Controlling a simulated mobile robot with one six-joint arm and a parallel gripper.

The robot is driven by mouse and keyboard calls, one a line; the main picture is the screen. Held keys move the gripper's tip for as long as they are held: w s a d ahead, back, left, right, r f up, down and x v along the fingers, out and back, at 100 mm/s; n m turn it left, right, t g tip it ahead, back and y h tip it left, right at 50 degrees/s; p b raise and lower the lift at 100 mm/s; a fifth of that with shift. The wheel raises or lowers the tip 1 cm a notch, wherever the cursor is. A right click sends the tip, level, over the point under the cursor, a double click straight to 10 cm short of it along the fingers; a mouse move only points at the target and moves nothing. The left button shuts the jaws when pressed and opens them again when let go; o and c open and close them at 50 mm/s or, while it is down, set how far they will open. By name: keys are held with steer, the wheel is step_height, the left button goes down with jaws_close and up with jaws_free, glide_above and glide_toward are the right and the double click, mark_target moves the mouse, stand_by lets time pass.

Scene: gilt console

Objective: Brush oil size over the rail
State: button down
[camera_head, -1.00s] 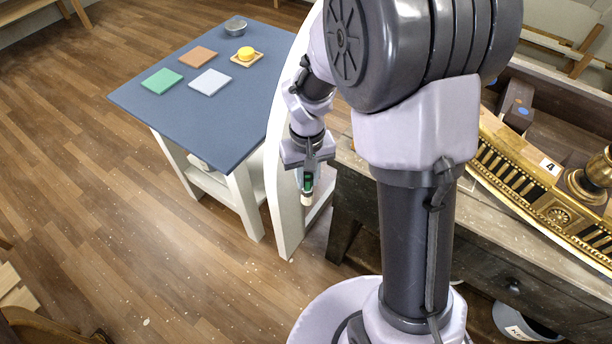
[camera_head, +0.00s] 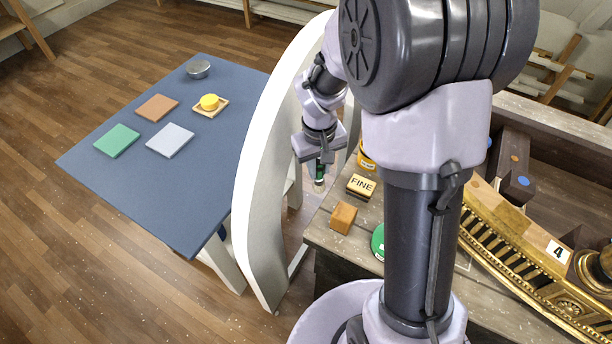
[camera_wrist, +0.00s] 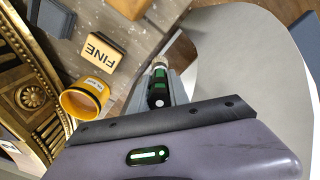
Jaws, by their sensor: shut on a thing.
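My gripper (camera_head: 321,158) is shut on a green-handled brush (camera_head: 320,173), which hangs down with its pale tip lowest. In the wrist view the brush (camera_wrist: 158,88) lies between the fingers and points away from me. The gilt rail (camera_head: 510,237), with ornament and a white "4" tag, lies on the wooden bench at the right. My arm hides part of it. The rail also shows at the left of the wrist view (camera_wrist: 33,97), apart from the brush. A yellow tin (camera_wrist: 84,100) with a label stands between rail and brush; my arm partly hides it in the head view.
A "FINE" block (camera_head: 361,187), an orange-brown block (camera_head: 343,218) and a green round item (camera_head: 378,242) are on the bench (camera_head: 330,240). A tall white curved panel (camera_head: 262,180) rises beside my gripper. A blue table (camera_head: 150,190) holds several coloured pads, a bowl and a yellow item.

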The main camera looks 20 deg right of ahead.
steer(key=w+d+r+n+t+h+p, duration=0.1)
steer(key=d+r+p, duration=0.2)
steer(key=d+r, duration=0.4)
steer(key=w+d+r+n+t+h+p, duration=0.1)
steer(key=w+d+r+p, duration=0.2)
steer(key=d, duration=0.6)
steer(key=f+b, duration=0.2)
steer(key=s+f+b, duration=0.1)
steer(key=f+b, duration=0.1)
steer(key=b, duration=0.1)
steer(key=shift+s+f, duration=0.15)
steer(key=shift+f, duration=0.15)
steer(key=shift+f+b, duration=0.65)
stand_by(0.7)
step_height(320, 180, up, 7)
steer(key=p, duration=0.6)
steer(key=shift+s, duration=0.1)
stand_by(0.3)
